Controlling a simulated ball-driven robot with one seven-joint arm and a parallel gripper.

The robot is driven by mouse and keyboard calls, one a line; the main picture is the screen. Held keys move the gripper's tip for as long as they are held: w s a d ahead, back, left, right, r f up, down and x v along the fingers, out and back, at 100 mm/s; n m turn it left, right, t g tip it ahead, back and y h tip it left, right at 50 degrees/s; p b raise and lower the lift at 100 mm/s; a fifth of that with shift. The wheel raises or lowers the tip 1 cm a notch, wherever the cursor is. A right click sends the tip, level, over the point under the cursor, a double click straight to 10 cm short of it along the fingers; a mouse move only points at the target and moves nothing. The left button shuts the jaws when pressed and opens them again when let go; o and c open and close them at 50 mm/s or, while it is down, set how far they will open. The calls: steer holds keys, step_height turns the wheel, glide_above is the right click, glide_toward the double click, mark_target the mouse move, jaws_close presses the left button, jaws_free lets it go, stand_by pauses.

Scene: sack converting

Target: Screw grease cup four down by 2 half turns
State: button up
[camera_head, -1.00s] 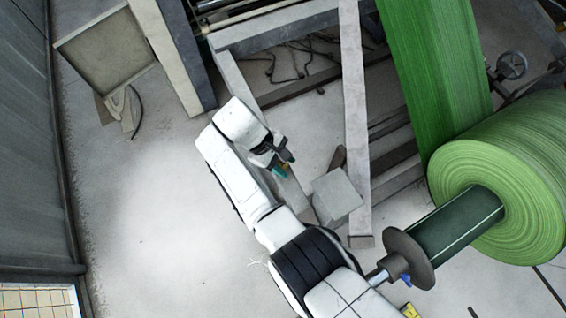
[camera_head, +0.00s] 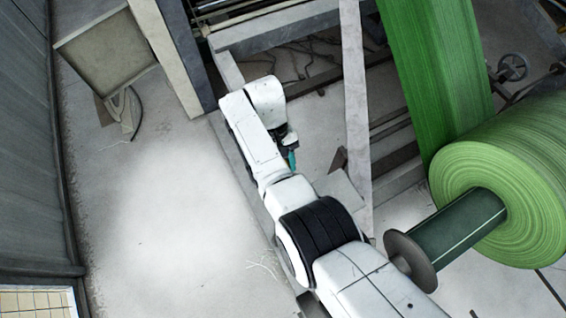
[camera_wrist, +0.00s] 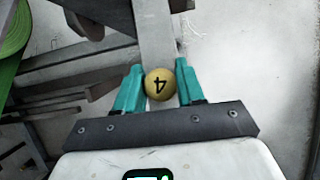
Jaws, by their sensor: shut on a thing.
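Grease cup four is a round yellowish cap marked with a black 4 (camera_wrist: 159,84). In the wrist view it sits between the teal fingers of my gripper (camera_wrist: 157,82), which are shut on its sides. The digit is seen turned nearly upside down. A pale beam lies behind the cup. In the head view my gripper (camera_head: 292,158) shows as a small teal tip beside the machine frame, and the cup itself is hidden there.
A large green roll (camera_head: 495,180) on a dark shaft with a round end flange (camera_head: 409,262) stands right of my arm. A pale upright beam (camera_head: 357,90) and a grey block (camera_head: 343,193) are close to the gripper. Open floor (camera_head: 170,210) lies to the left.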

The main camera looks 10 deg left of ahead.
steer(key=shift+s+d+f+m+g+y, duration=0.15)
steer(key=shift+m+g+y, duration=0.1)
steer(key=shift+m, duration=0.25)
steer(key=shift+s+a+f+m+g+y, duration=0.15)
steer(key=shift+m+g+y, duration=0.1)
steer(key=shift+m, duration=0.25)
stand_by(1.4)
steer(key=o, duration=0.6)
steer(key=shift+d+r, duration=0.1)
steer(key=o, duration=0.4)
steer(key=shift+w+r, duration=0.1)
steer(key=shift+w, duration=0.05)
steer(key=v, duration=1)
steer(key=shift+w+r, duration=0.1)
steer(key=shift+r, duration=0.3)
steer(key=shift+r, duration=0.1)
